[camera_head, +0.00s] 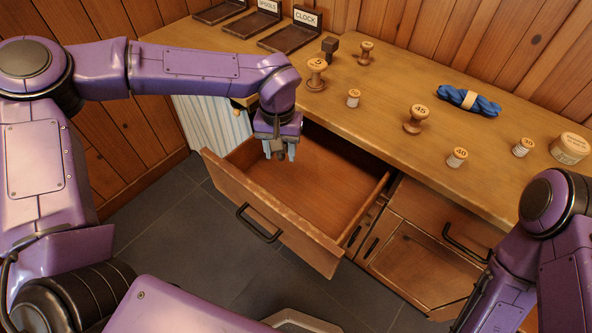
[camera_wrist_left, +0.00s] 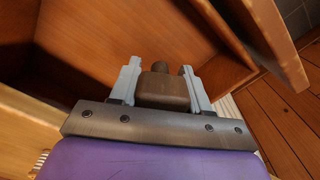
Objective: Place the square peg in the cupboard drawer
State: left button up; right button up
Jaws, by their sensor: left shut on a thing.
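The square peg, a dark brown block with a short round stub, is between the fingers of my left gripper (camera_head: 280,153). In the left wrist view the peg (camera_wrist_left: 165,92) sits between the two pale fingertips, which are shut on it. In the head view the peg is small and mostly hidden by the gripper. The cupboard drawer (camera_head: 318,192) is pulled open below the counter, and its visible floor is bare. My left gripper points down over the drawer's back left part. My right arm enters at the lower right; its gripper is out of view.
The wooden counter (camera_head: 395,130) carries several turned spools, such as one marked 45 (camera_head: 417,118), a blue cord bundle (camera_head: 468,100), a round box (camera_head: 570,148) and another dark block (camera_head: 330,48). Labelled trays (camera_head: 290,37) stand at the back. A closed drawer front (camera_head: 440,225) is to the right.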

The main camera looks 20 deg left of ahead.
aim_at(299, 205)
pick_arm(q)
jog(key=s+d+f+n+b, duration=0.2)
jog(key=d+n, duration=0.1)
jog(key=n, duration=1.2)
jog(key=s+d+f+n+b, duration=0.1)
jog(key=d+n+b, duration=0.2)
jog(key=n, duration=1.1)
jog(key=shift+n, duration=0.5)
notch_tip(299, 205, down, 10)
jog(key=shift+s+a+f+b, duration=0.1)
jog(key=shift+b, duration=0.55)
jog(key=shift+f, duration=0.1)
jog(key=o, duration=1)
jog(key=shift+o, duration=0.2)
